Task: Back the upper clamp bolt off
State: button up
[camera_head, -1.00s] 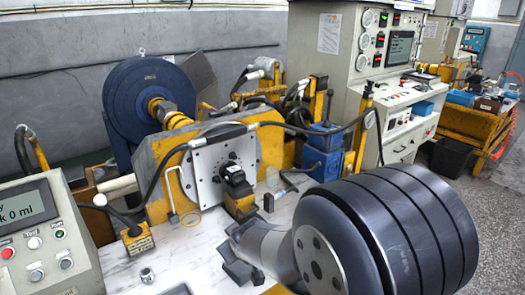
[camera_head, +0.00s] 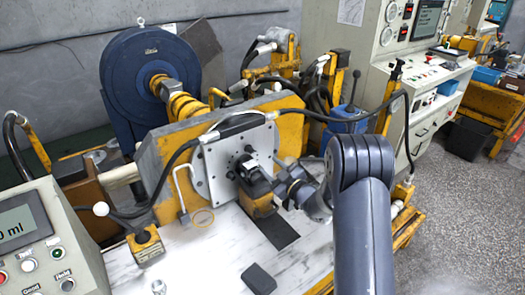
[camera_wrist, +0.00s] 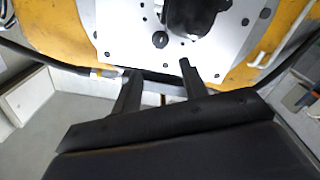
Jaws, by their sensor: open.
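The black hydraulic motor (camera_head: 256,180) sits against the light square mounting plate (camera_head: 214,163), above a yellow block. A dark round bolt-like spot (camera_head: 249,150) shows on the plate just above the motor; I cannot tell for sure that it is the upper clamp bolt. In the wrist view the plate (camera_wrist: 112,32) fills the top, with the dark motor (camera_wrist: 190,14) at its edge and a dark round spot (camera_wrist: 160,39) near it. My gripper (camera_head: 286,184) is at the motor's right side. Its two fingers (camera_wrist: 158,75) are apart with nothing between them; contact is unclear.
Black hoses and a yellow frame (camera_head: 160,150) surround the plate. A dark block (camera_head: 258,279) lies on the pale bench top (camera_head: 205,265), which is mostly clear in front.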

aim_at(252, 151)
jog(key=p+x, duration=0.2)
jog(key=x, duration=0.8)
jog(key=shift+w+a, duration=0.1)
jog(key=shift+a, duration=0.1)
jog(key=shift+c, duration=0.4)
grip_shut()
